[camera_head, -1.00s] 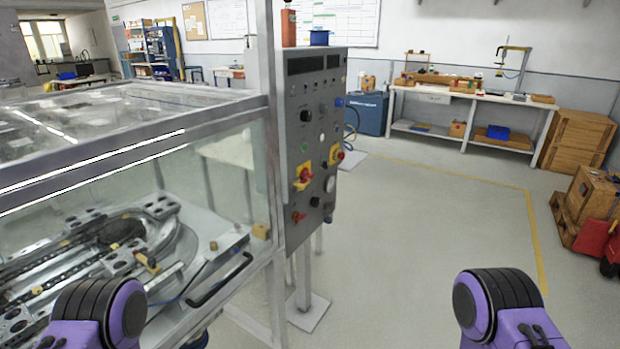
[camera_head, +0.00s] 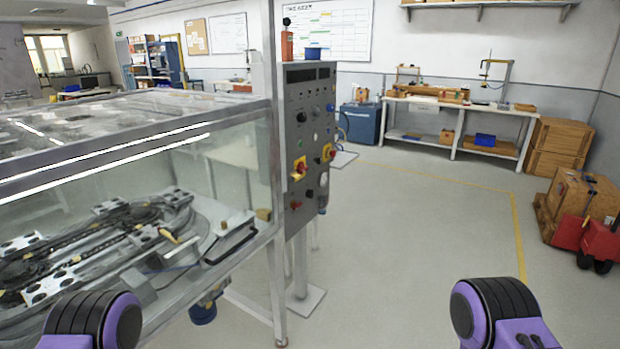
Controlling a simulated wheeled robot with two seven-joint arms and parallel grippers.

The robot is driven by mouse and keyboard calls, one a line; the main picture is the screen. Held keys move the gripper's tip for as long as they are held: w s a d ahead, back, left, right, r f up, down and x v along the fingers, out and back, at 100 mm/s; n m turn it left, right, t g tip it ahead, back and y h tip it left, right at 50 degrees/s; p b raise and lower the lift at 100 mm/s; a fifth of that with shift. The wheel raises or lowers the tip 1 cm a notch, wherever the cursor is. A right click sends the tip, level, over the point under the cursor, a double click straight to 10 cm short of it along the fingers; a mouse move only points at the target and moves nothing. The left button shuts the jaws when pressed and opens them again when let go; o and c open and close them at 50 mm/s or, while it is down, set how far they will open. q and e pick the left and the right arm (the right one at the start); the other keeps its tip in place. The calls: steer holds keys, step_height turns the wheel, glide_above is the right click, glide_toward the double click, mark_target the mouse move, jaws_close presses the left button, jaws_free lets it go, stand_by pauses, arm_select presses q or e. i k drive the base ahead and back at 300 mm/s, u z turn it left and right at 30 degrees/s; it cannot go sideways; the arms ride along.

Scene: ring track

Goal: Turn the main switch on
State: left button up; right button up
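A grey control panel (camera_head: 308,117) stands on a post at the right corner of the glass-walled machine. It carries several knobs and buttons. A red rotary switch on a yellow plate (camera_head: 299,168) sits at its left middle, and another red and yellow one (camera_head: 328,153) sits further right. A small red knob (camera_head: 295,205) is lower on the panel. Which of these is the main switch I cannot tell, and their settings are too small to read. Only purple and black parts of my two arms show at the bottom left and bottom right; neither gripper is in view.
The glass enclosure (camera_head: 120,152) with a ring track (camera_head: 95,240) fills the left. A post foot (camera_head: 300,300) stands below the panel. Open floor (camera_head: 420,240) lies to the right. A workbench (camera_head: 460,107), wooden crates (camera_head: 560,145) and a red pallet jack (camera_head: 592,240) are beyond.

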mark_target(301, 168)
steer(key=z, duration=0.7)
steer(key=i, duration=0.6)
steer(key=z, duration=0.95)
steer(key=i, duration=1.7)
steer(key=u, duration=0.65)
